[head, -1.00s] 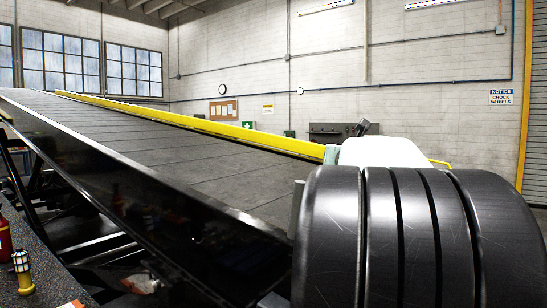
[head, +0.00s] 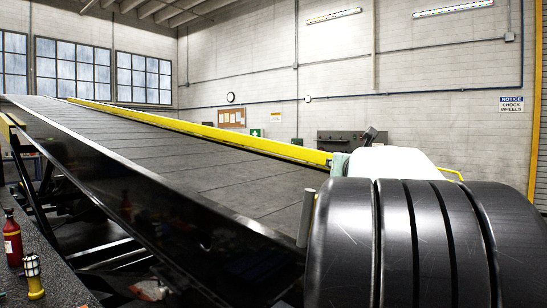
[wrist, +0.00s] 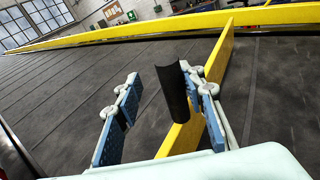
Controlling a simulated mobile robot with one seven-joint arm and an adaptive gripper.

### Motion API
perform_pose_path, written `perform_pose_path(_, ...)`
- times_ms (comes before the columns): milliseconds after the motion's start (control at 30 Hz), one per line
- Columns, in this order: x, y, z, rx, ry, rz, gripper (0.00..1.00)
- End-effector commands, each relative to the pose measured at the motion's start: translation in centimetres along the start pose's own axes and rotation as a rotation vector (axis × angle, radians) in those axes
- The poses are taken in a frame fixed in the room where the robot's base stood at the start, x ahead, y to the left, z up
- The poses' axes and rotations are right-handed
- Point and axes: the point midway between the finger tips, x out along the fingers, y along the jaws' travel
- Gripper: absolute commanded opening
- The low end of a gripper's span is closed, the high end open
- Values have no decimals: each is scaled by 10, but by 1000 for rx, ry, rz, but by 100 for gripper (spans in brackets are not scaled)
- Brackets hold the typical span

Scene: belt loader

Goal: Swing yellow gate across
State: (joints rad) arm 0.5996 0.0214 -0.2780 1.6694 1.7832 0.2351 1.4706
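The yellow gate (wrist: 220,60) shows in the wrist view as a flat board standing across the dark belt (wrist: 60,105). A dark upright curved piece (wrist: 173,92) stands beside the board's near part. My gripper (wrist: 158,76) is open, with blue pads on both fingers. The dark piece is between the fingers, close to the right one; I cannot tell whether they touch. The right finger is by the yellow board and hides part of it. In the head view the fingers are hidden, and a short yellow bar (head: 453,174) shows right of my white wrist.
A long yellow rail (head: 200,128) runs along the belt's far side. The sloping belt (head: 150,150) is bare. A large black banded shape blocks the lower right.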

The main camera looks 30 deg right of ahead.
Motion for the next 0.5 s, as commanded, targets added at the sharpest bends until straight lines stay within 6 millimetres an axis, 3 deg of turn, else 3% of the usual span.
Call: perform_pose_path(500, -3, 7, 34, -3, -6, 6, 34)
